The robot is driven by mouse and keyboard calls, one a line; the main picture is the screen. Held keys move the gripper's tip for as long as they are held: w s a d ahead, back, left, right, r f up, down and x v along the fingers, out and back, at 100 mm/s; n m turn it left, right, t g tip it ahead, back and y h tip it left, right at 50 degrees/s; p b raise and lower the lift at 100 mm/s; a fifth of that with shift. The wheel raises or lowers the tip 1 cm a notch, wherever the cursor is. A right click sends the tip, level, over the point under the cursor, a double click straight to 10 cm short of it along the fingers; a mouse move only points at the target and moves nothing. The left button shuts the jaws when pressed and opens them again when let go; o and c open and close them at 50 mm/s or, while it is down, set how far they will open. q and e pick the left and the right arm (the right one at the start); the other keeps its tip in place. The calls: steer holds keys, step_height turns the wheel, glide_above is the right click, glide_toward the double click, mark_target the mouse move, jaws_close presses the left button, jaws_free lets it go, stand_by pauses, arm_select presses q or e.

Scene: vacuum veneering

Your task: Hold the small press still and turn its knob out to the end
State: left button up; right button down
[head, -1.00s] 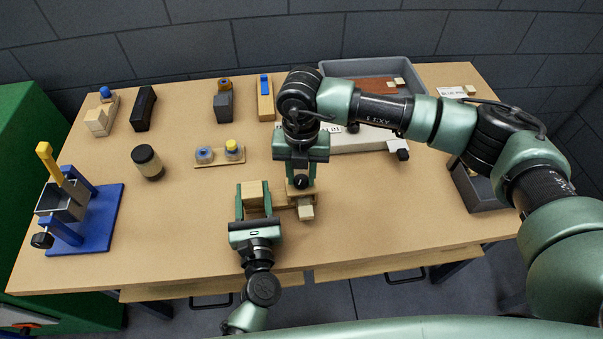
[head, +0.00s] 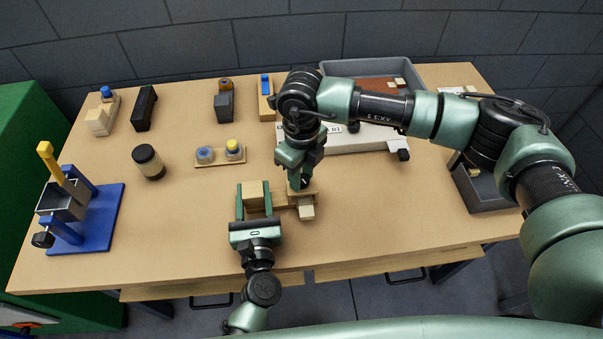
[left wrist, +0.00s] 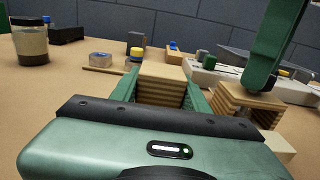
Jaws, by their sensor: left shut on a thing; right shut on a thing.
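My left gripper (head: 254,187) is shut on the press's ribbed wooden block; in the left wrist view the block (left wrist: 162,72) sits between the two green fingers. My right gripper (head: 298,183) points down over the right part of the press and is shut on its knob. The knob is hidden by the fingers now. In the left wrist view a right finger (left wrist: 268,50) reaches down over the press's right part (left wrist: 243,100).
A blue stand with a yellow handle (head: 95,225) is at the left. A dark jar (head: 148,162) and a small tray with two pots (head: 220,161) lie behind the press. A white device (head: 365,140) and a grey bin (head: 400,70) are behind my right arm.

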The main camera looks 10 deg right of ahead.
steer(key=n, duration=0.7)
steer(key=shift+s+d+f, duration=0.1)
steer(key=shift+s+f, duration=0.05)
steer(key=shift+f, duration=0.1)
steer(key=n, duration=0.7)
steer(key=shift+n, duration=0.3)
steer(key=n, duration=0.3)
steer(key=shift+n, duration=0.3)
steer(key=n, duration=0.3)
steer(key=shift+n, duration=0.3)
steer(key=n, duration=0.3)
steer(key=shift+n, duration=2.2)
